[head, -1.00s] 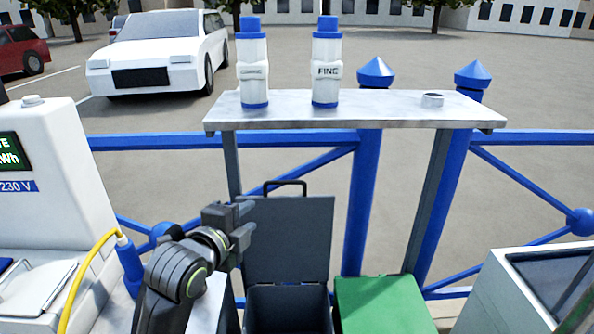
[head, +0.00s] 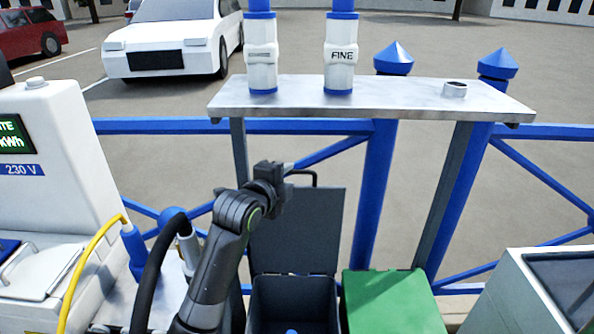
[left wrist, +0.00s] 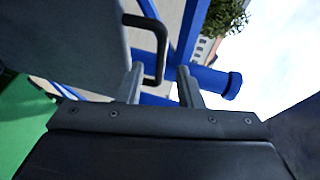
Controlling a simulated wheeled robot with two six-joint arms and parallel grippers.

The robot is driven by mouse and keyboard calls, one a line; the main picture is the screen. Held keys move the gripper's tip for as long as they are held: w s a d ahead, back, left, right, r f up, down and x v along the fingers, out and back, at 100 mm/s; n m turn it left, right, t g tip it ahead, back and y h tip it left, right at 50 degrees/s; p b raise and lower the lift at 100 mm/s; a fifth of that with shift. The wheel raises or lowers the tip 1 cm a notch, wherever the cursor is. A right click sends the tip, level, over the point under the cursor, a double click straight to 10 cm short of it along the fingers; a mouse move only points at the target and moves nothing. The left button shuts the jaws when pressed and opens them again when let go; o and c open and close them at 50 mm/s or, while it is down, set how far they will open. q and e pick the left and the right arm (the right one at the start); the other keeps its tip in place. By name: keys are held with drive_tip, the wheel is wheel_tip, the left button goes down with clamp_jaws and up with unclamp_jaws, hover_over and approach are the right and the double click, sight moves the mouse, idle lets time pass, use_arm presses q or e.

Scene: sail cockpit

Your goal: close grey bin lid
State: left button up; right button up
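The grey bin (head: 293,300) stands below the shelf with its grey lid (head: 298,230) swung up and open. A dark handle (head: 303,177) sits on the lid's top edge. My left gripper (head: 284,174) is beside the lid's upper left corner, near the handle. In the left wrist view, the gripper's two fingers (left wrist: 159,86) are spread apart. The handle (left wrist: 157,55) shows between them in that view, with the lid (left wrist: 60,45) at left. I cannot tell whether a finger touches the handle. My right gripper is out of view.
A green-lidded bin (head: 392,302) stands right of the grey bin. A metal shelf (head: 370,98) above holds two white-and-blue bottles (head: 262,55). A blue railing (head: 380,190) runs behind. A power pedestal (head: 60,150), yellow cable (head: 78,285) and black hose (head: 150,262) are at left.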

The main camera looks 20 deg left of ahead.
sight(293, 173)
use_arm(q)
drive_tip(key=shift+x, duration=3.25)
drive_tip(key=shift+c, duration=0.4)
clamp_jaws()
